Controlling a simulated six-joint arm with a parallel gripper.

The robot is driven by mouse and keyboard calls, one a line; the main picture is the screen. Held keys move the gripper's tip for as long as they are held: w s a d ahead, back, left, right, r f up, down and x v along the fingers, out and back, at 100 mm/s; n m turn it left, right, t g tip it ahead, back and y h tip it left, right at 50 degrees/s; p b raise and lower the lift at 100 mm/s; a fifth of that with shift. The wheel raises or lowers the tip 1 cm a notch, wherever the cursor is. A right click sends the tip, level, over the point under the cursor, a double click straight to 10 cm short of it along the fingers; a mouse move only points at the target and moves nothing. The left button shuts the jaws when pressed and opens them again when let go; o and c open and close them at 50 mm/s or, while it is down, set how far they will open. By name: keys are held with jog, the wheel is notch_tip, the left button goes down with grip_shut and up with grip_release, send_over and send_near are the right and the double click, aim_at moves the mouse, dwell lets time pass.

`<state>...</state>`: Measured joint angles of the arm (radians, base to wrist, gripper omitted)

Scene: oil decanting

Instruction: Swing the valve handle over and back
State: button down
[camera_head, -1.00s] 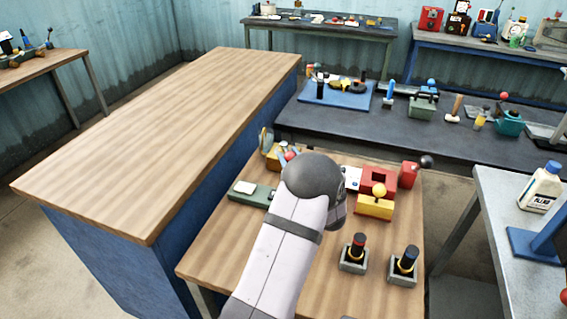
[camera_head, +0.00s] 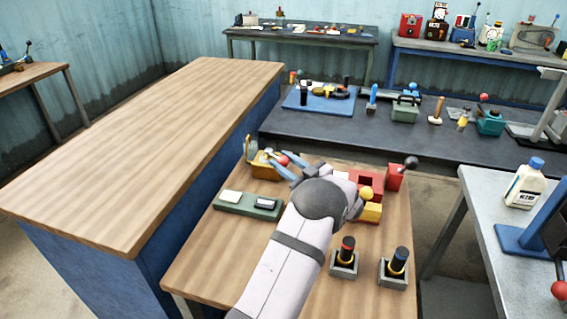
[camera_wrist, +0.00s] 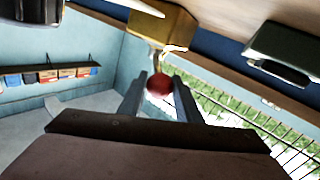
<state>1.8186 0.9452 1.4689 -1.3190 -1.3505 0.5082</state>
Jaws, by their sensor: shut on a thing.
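The valve has a yellow body (camera_head: 263,171) at the back left of the small wooden table. Its handle ends in a red ball (camera_head: 283,160). My gripper (camera_head: 279,161) reaches the ball from the right, with its bluish fingers pointing left. In the wrist view the red ball (camera_wrist: 158,84) sits between the two fingertips, and my gripper (camera_wrist: 160,80) is shut on it. The yellow body (camera_wrist: 163,25) shows beyond the ball, joined to it by a thin bent rod. My wrist hides part of the table behind it.
A green switch block (camera_head: 248,206) lies left of my arm. Red and yellow lever boxes (camera_head: 370,213) stand close on the right. Two upright joysticks (camera_head: 344,258) stand in front. A long wooden-topped bench (camera_head: 150,140) is at the left, and its top is clear.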

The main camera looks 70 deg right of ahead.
aim_at(283, 156)
jog(key=shift+r, duration=0.15)
jog(key=c, duration=1.3)
grip_release()
notch_tip(283, 156, up, 10)
jog(key=shift+f+b, duration=0.1)
jog(key=shift+b, duration=0.55)
